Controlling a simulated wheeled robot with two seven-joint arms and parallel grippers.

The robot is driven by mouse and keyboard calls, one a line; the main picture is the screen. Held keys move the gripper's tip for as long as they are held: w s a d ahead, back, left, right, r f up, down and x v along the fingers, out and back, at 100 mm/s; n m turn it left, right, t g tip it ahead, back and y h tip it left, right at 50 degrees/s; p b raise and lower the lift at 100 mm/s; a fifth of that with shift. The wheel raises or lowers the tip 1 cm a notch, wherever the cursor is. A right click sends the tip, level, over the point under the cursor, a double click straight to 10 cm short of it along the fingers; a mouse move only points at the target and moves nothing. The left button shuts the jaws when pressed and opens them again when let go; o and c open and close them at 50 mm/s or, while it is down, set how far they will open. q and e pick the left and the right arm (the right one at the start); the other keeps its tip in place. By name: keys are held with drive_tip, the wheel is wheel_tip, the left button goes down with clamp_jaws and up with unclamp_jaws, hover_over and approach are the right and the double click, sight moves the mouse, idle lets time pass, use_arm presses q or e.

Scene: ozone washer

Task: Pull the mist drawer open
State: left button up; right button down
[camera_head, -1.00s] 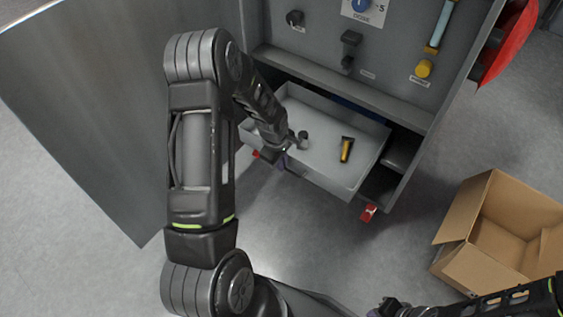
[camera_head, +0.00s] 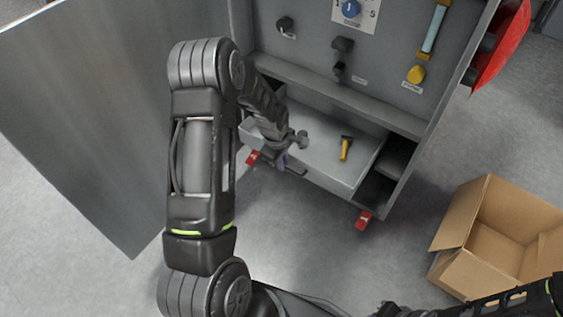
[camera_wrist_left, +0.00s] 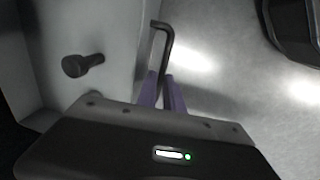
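The mist drawer (camera_head: 318,160) is a light grey tray standing partly out of the bottom of the grey cabinet (camera_head: 400,95). A small yellow-and-black tool (camera_head: 345,147) lies in it. My left gripper (camera_head: 282,160) is at the drawer's front. In the left wrist view its purple fingers (camera_wrist_left: 162,92) are closed around the dark bent bar of the drawer handle (camera_wrist_left: 167,50). A dark round-headed peg (camera_wrist_left: 84,65) shows beside them. My right arm is at the bottom right; its gripper (camera_head: 388,308) is cut off by the frame edge.
A large grey panel (camera_head: 80,110) stands to the left. An open cardboard box (camera_head: 495,240) is on the floor at right. The floor before the drawer is clear.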

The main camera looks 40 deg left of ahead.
use_arm(q)
drive_tip(key=shift+o, duration=0.5)
drive_tip(key=shift+r, duration=0.1)
drive_tip(key=shift+r, duration=0.2)
wheel_tip(320, 180, up, 7)
drive_tip(key=s+p, duration=0.1)
drive_tip(key=shift+s+p, duration=0.25)
drive_tip(key=shift+p, duration=0.1)
